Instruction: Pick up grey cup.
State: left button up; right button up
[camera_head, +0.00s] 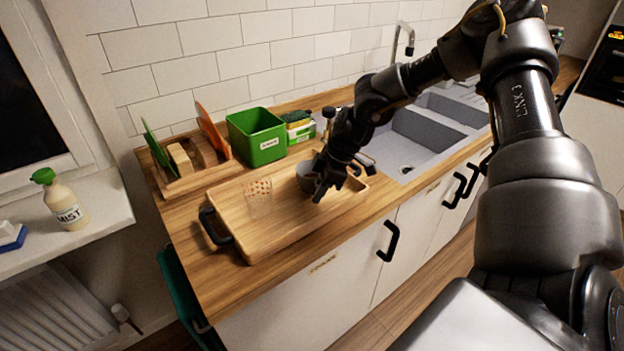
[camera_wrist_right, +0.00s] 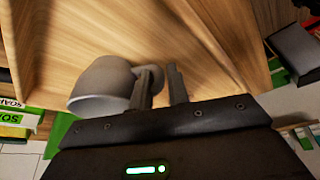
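The grey cup (camera_head: 306,176) stands in the wooden tray (camera_head: 262,245) on the counter, at the tray's far right part. In the right wrist view the cup (camera_wrist_right: 101,84) lies left of the fingers, with its handle side toward them. My right gripper (camera_head: 330,178) is down at the cup and partly covers it in the head view. In the wrist view its two fingers (camera_wrist_right: 162,85) stand apart with a gap between them. The left finger overlaps the handle; I cannot tell whether they touch. My left gripper is not in view.
A patterned clear glass (camera_head: 258,197) stands in the tray, left of the cup. Behind are a green box (camera_head: 257,138), a sponge holder (camera_head: 299,127) and a wooden rack (camera_head: 185,165) with boards. The sink (camera_head: 420,135) is to the right.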

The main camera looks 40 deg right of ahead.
grip_shut()
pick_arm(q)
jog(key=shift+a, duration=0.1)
pick_arm(e)
jog(key=shift+r, duration=0.2)
